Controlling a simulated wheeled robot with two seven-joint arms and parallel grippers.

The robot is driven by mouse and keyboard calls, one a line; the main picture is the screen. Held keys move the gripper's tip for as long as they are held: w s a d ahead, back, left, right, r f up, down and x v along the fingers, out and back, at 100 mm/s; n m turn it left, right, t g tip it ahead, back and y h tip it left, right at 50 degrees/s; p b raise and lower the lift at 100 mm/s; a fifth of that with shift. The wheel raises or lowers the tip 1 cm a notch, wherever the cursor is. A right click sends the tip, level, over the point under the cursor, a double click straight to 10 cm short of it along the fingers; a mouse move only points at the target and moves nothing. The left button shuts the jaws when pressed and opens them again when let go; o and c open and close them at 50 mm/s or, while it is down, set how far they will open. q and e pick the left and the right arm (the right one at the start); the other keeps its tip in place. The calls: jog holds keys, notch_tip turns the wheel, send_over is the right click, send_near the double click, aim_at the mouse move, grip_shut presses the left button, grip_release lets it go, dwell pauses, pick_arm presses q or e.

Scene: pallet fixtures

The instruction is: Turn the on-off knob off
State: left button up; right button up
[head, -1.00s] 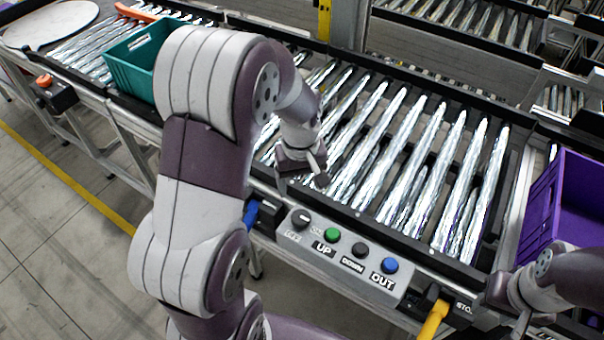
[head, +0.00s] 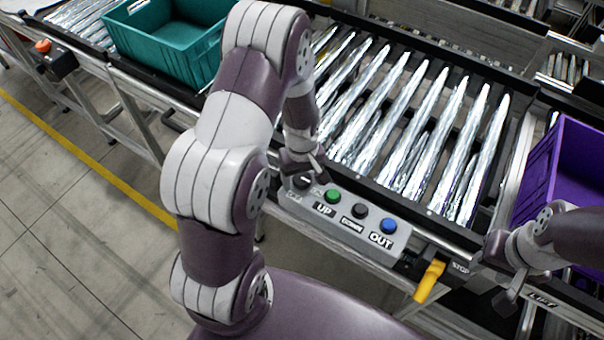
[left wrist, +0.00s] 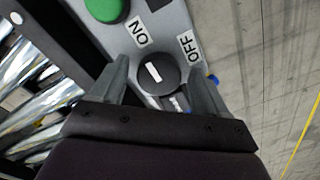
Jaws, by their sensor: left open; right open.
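The on-off knob (left wrist: 157,73) is a round black knob with a white bar on its face, on the grey control panel (head: 350,228). In the left wrist view the bar slants, its upper end toward the ON label (left wrist: 138,31); the OFF label (left wrist: 189,47) is to the right. My left gripper (left wrist: 159,69) is open, one finger on each side of the knob; I cannot tell whether they touch it. In the head view my left gripper (head: 303,168) is at the knob end of the panel and partly hides the knob. My right gripper (head: 492,280) is open and empty at the right.
A green UP button (head: 333,196), a black DOWN button (head: 360,210) and a blue OUT button (head: 388,226) line the panel. A yellow handle (head: 429,281) sticks out beside it. Behind is a roller conveyor (head: 420,130) with a teal crate (head: 170,45); a purple crate (head: 560,170) is right.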

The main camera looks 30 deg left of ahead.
pick_arm(q)
jog(key=shift+w, duration=0.1)
jog(key=shift+c, duration=0.8)
jog(key=c, duration=0.9)
jog(key=m+p, duration=0.1)
jog(key=m, duration=0.7)
jog(key=shift+w+r+m+p, duration=0.1)
jog(key=shift+m+p, duration=0.2)
jog(key=shift+p, duration=0.05)
jog(key=m, duration=0.4)
jog(key=shift+m+p, duration=0.3)
jog(key=m, duration=0.4)
jog(key=shift+m, duration=0.3)
